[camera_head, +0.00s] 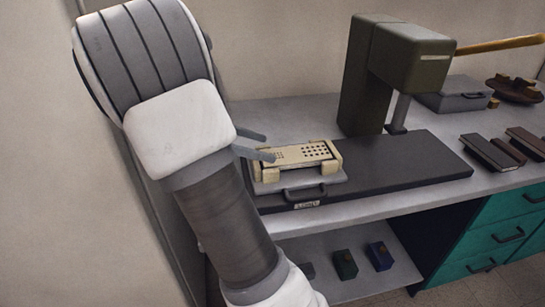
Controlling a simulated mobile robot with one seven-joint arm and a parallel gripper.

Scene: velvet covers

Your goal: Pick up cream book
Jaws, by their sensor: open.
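The only cream thing in view is a flat, block-like object (310,153) with rows of dark dots on top. I cannot tell for sure that it is a book. It lies on a small grey case (320,186) with a dark handle, at the front of a dark slab. My gripper (270,147) is open, with its two grey fingers at the left end of the cream object. One finger overlaps its left edge in this view. I cannot tell whether they touch. My arm hides the area to the left.
A tall grey-green machine (405,55) stands on the dark slab (410,163) behind. Dark brown books (490,153) lie at the right of the grey counter (270,110). A grey case (455,98) stands behind. Small boxes (345,265) sit on the lower shelf beside teal drawers (500,240).

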